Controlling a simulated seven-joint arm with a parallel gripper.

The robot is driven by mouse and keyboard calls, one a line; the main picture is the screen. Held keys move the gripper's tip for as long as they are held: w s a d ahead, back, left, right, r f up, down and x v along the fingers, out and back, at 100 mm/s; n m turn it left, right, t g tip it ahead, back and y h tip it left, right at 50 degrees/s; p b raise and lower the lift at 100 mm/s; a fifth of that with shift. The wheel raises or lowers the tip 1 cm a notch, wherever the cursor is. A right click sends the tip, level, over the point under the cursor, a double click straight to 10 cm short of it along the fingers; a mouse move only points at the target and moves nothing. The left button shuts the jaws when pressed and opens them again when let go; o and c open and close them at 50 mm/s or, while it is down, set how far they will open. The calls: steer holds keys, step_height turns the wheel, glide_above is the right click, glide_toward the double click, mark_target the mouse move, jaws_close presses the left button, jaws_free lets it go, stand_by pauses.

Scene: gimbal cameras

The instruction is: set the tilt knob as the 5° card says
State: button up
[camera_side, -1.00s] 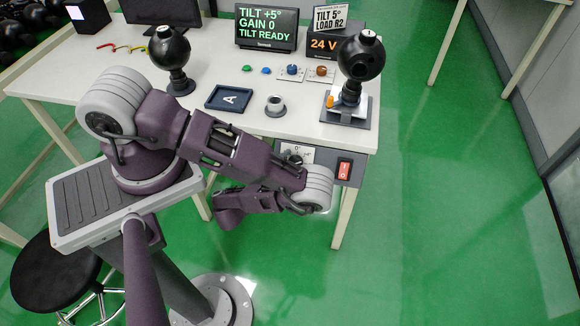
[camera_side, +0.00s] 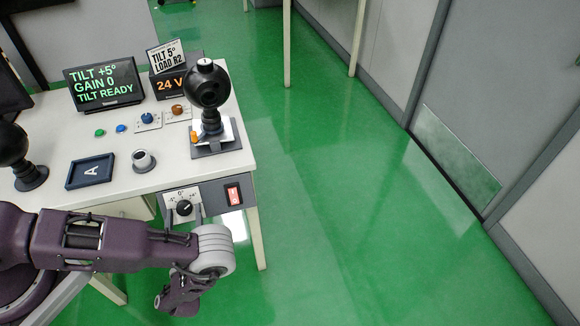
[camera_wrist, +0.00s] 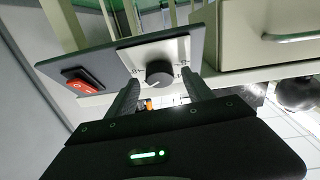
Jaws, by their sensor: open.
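The black tilt knob (camera_side: 184,208) sits on a white dial plate on the desk's front panel. Its pale pointer mark leans to the upper right. In the wrist view the knob (camera_wrist: 160,73) shows just beyond and between my two fingertips. My gripper (camera_wrist: 162,82) is open, with a finger on each side; I cannot tell whether either touches the knob. In the side view my wrist hangs in front of and below the panel. The card (camera_side: 166,57) reads "TILT 5° LOAD R2". The screen (camera_side: 105,84) reads "TILT +5°, GAIN 0, TILT READY".
A red rocker switch (camera_side: 233,194) is right of the knob on the same panel. On the desk are a black ball device (camera_side: 209,86) on a stand, a tray marked A (camera_side: 91,172), a small cup-like part (camera_side: 143,160) and coloured buttons. Floor to the right is clear.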

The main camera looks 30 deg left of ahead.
steer(key=n+g+y, duration=0.1)
steer(key=n, duration=0.2)
steer(key=shift+d, duration=0.2)
steer(key=v, duration=0.6)
steer(key=w+d+r+n+g+h, duration=0.2)
steer(key=w+d+g+h, duration=0.2)
steer(key=w+d, duration=0.65)
steer(key=w+d+r+m+h, duration=0.1)
steer(key=w+d+r+h, duration=0.2)
steer(key=d+r, duration=0.2)
steer(key=w+d+r+m+h, duration=0.1)
steer(key=w+d+r+h, duration=0.3)
steer(key=r, duration=0.8)
steer(key=shift+w+d+m+g+h, duration=0.25)
steer(key=shift+d+m+g+h, duration=0.05)
steer(key=shift+d+g, duration=0.15)
